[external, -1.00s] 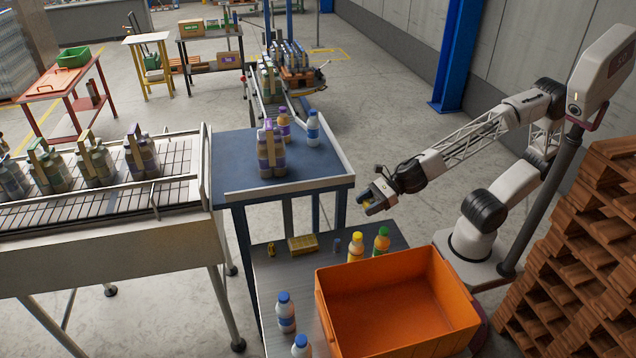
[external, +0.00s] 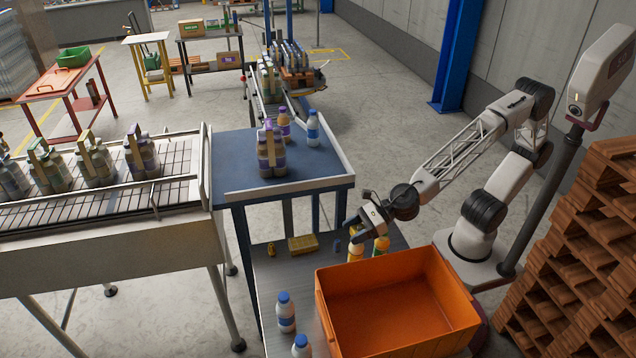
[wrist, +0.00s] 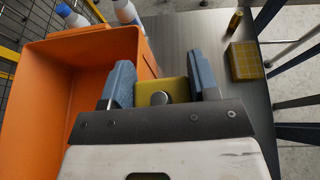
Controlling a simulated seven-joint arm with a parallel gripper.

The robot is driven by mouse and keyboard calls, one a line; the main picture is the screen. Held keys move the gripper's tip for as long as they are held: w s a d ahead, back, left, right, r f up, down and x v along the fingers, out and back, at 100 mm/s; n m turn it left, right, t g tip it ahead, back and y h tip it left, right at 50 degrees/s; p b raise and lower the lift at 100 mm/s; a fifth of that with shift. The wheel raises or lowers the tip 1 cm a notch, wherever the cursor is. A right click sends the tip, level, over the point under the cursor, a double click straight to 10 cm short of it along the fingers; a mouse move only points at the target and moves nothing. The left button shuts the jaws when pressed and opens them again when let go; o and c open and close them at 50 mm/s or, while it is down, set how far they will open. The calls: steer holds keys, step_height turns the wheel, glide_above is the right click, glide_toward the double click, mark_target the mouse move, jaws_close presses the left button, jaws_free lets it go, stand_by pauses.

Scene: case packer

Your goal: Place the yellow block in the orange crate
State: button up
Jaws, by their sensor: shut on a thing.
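My gripper (wrist: 159,72) is shut on a yellow block (wrist: 178,90), which sits between its two blue fingers in the wrist view. In the external view my gripper (external: 352,222) is above the grey table, behind and to the left of the crate's back edge; the held block cannot be made out there. The orange crate (external: 396,274) stands at the table's right end, with an empty floor in view. In the wrist view the crate (wrist: 85,45) lies left of my gripper.
A yellow-brown patterned block (external: 302,244) and a small yellow item (external: 271,249) lie on the table (external: 265,290). Bottles with yellow and green caps stand behind the crate, partly hidden by my gripper. Two blue-capped bottles (external: 286,312) stand left of the crate.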

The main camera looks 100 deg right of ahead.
steer(key=w+a+m+h, duration=0.1)
steer(key=w+a, duration=0.2)
steer(key=a, duration=0.5)
steer(key=w+a, duration=0.4)
steer(key=a, duration=0.4)
glide_above(346, 335)
step_height(346, 335, down, 11)
stand_by(0.9)
steer(key=shift+w+f, duration=0.1)
steer(key=shift+f, duration=2.8)
steer(key=shift+f, duration=2.05)
steer(key=shift+f, duration=0.15)
steer(key=o, duration=1)
steer(key=shift+c, duration=0.2)
